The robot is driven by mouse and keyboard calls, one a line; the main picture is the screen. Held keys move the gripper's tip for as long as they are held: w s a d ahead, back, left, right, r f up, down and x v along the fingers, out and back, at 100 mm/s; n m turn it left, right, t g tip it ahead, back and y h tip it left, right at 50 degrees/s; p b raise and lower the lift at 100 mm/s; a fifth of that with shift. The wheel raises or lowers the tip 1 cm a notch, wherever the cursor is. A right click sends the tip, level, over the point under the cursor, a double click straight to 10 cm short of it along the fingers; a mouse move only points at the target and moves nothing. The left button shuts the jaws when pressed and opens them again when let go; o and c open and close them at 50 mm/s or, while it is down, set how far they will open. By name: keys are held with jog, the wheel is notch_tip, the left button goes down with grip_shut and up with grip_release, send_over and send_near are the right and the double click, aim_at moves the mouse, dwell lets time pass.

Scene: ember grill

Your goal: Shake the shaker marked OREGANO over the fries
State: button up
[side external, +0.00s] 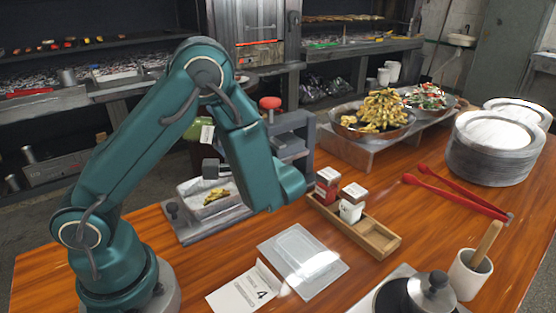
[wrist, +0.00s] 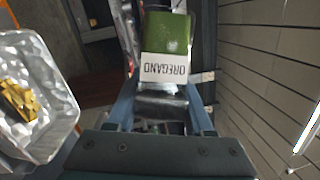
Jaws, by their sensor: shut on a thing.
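The shaker marked OREGANO (wrist: 167,35) is green with a white label, and its lettering is upside down in the wrist view. My gripper (wrist: 161,92) is shut on it, one finger on each side. In the side view the green shaker (side external: 203,131) shows partly behind my arm, held up above the table; its exact tilt is hard to tell. Fries (side external: 217,196) lie in a foil tray (side external: 196,212) below the shaker in the side view. In the wrist view the fries (wrist: 18,101) are in the tray at the left, off to one side of the shaker.
A wooden rack (side external: 380,241) holds a red shaker (side external: 326,187) and a white one (side external: 351,207). A large pan of fries (side external: 383,110) stands on a raised shelf behind. Red tongs (side external: 455,197), stacked plates (side external: 492,155) and a lidded pot (side external: 425,292) are at the right.

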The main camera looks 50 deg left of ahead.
jog(key=s+a+f+m+g+y, duration=0.1)
jog(key=s+a+f+m+g, duration=0.1)
jog(key=a+f, duration=0.2)
jog(key=shift+s+f+g, duration=0.3)
jog(key=shift+s+f, duration=0.05)
jog(key=shift+f, duration=1.45)
dwell(0.7)
dwell(1.8)
dwell(1.8)
